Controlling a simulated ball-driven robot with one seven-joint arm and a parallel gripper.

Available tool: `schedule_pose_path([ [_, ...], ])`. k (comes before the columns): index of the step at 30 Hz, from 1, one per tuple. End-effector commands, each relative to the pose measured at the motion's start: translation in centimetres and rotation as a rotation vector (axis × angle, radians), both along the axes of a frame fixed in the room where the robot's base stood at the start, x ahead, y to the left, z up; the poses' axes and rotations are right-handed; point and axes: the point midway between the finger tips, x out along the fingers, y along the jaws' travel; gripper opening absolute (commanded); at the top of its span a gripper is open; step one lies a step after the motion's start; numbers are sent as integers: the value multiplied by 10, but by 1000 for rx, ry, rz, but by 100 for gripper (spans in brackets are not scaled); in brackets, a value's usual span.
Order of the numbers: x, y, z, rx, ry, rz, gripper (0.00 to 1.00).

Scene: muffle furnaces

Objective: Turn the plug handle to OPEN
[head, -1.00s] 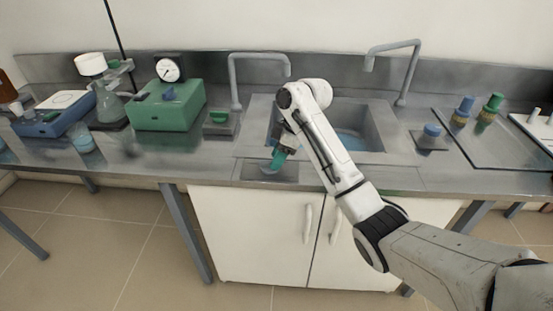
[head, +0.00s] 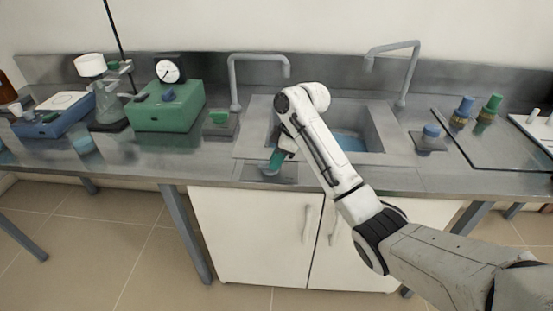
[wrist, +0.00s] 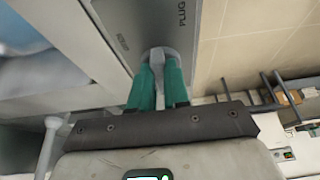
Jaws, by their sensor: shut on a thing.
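The plug handle (wrist: 158,53) is a small grey knob on a flat grey plate (wrist: 120,22) marked PLUG; a second word on the plate is too small to read. In the wrist view my gripper (wrist: 160,78) has its two green fingers closed around the handle. In the head view my gripper (head: 276,158) is low over the plate (head: 288,174) at the front edge of the sink counter. The handle is mostly hidden there by the fingers, and its pointing direction cannot be told.
The sink basin (head: 352,138) with bluish water lies behind my arm. Faucets (head: 233,85) stand at the back. A green box with a dial (head: 168,108) and a small green-topped block (head: 219,120) are to the left. A blue-knobbed block (head: 431,134) is to the right.

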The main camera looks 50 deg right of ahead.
Motion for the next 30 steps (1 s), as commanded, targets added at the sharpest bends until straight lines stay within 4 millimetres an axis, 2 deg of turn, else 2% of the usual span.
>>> schedule_pose_path([
  [8, 0, 1, 2, 0, 2, -24, 0],
  [14, -2, 3, 4, 2, 3, -111, 0],
  [30, -4, 13, 5, 1, 3, -592, 0],
])
